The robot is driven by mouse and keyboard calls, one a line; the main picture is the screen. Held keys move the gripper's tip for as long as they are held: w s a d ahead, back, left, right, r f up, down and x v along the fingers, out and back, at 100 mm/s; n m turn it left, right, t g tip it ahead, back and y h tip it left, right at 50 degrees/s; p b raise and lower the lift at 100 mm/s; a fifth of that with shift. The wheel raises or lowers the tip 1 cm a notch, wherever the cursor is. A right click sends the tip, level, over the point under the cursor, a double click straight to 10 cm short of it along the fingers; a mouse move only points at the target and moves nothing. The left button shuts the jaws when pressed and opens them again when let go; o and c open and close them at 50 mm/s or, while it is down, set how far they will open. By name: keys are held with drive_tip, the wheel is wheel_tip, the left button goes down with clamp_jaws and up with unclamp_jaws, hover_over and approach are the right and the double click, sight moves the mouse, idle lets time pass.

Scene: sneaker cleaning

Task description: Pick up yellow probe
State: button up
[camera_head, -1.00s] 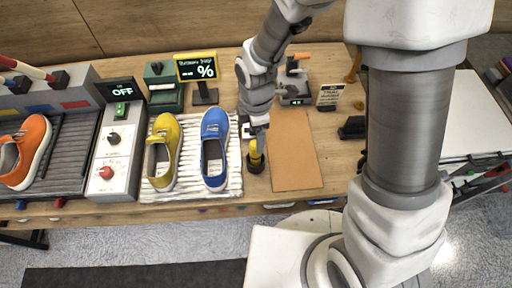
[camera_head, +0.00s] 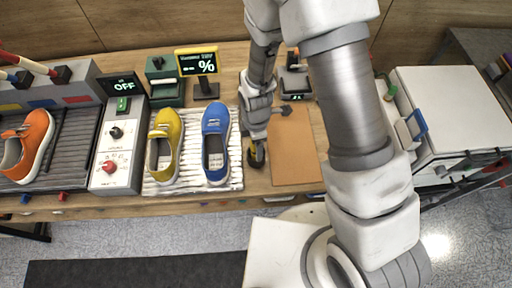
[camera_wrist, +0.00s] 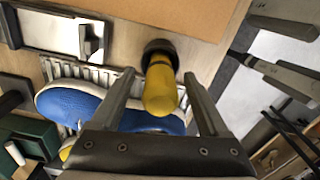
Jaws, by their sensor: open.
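The yellow probe (camera_wrist: 160,88) stands in a dark round base on the wooden table. In the wrist view it lies between the two fingers of my gripper (camera_wrist: 160,90), with a gap on each side. My gripper is open and pointed down at the probe. In the head view my gripper (camera_head: 256,146) is at the probe (camera_head: 252,156), just right of the blue shoe; the fingers and wrist hide most of the probe there.
A yellow shoe (camera_head: 164,146) and a blue shoe (camera_head: 215,145) rest on a white ribbed mat (camera_head: 190,187) to the left. A brown board (camera_head: 294,150) lies to the right. A display sign (camera_head: 197,62) stands behind. A white box (camera_head: 455,105) is at far right.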

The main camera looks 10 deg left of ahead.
drive_tip(key=shift+f, duration=0.15)
clamp_jaws()
idle(0.4)
